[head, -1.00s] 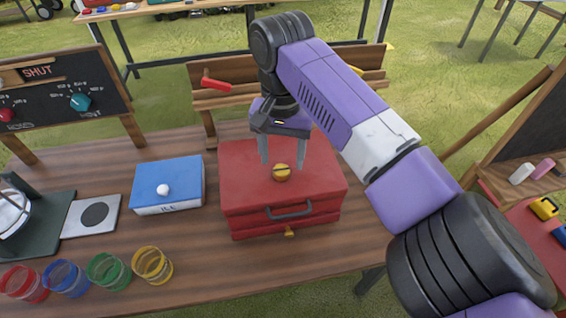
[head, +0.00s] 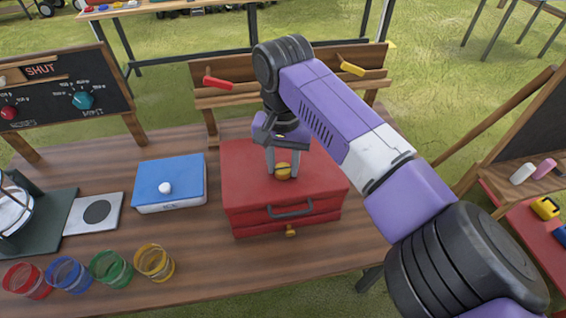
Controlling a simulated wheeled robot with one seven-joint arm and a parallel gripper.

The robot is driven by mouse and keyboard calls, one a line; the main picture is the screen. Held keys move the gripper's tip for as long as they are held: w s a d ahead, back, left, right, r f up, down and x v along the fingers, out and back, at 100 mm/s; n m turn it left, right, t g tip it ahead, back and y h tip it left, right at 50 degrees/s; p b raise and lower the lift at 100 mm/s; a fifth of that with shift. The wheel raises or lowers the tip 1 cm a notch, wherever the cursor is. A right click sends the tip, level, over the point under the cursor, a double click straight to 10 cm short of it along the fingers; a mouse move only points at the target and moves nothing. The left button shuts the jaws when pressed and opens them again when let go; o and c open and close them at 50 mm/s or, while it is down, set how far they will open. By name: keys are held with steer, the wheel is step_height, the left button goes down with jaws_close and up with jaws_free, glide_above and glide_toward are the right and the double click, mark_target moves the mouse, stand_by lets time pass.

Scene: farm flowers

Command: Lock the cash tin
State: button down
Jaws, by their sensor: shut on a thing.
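The red cash tin (head: 243,185) stands on the wooden table, its lid down and its dark handle (head: 290,210) facing the front. A round yellow knob (head: 283,172) with a dark slot sits on top of the lid. My gripper (head: 282,168) points down over the lid and is shut on the yellow knob, one grey finger on each side. A small yellow piece (head: 291,232) shows at the tin's lower front edge. Whether the lock is turned cannot be told.
A blue box with a white knob (head: 170,183) stands left of the tin. Several coloured glass cups (head: 110,269) line the front left edge. A rack with red and yellow levers (head: 285,80) stands behind. A dial board (head: 65,95) is at the back left.

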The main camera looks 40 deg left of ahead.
steer(key=shift+n+p, duration=0.3)
steer(key=n+p, duration=0.2)
steer(key=n, duration=0.1)
steer(key=shift+r+n, duration=0.15)
steer(key=shift+n, duration=0.15)
steer(key=n+p, duration=0.1)
steer(key=n, duration=0.3)
steer(key=shift+n+p, duration=0.3)
steer(key=shift+p, duration=0.1)
steer(key=n, duration=0.4)
steer(key=shift+p, duration=0.35)
steer(key=shift+n, duration=2.5)
steer(key=c, duration=0.9)
jaws_free()
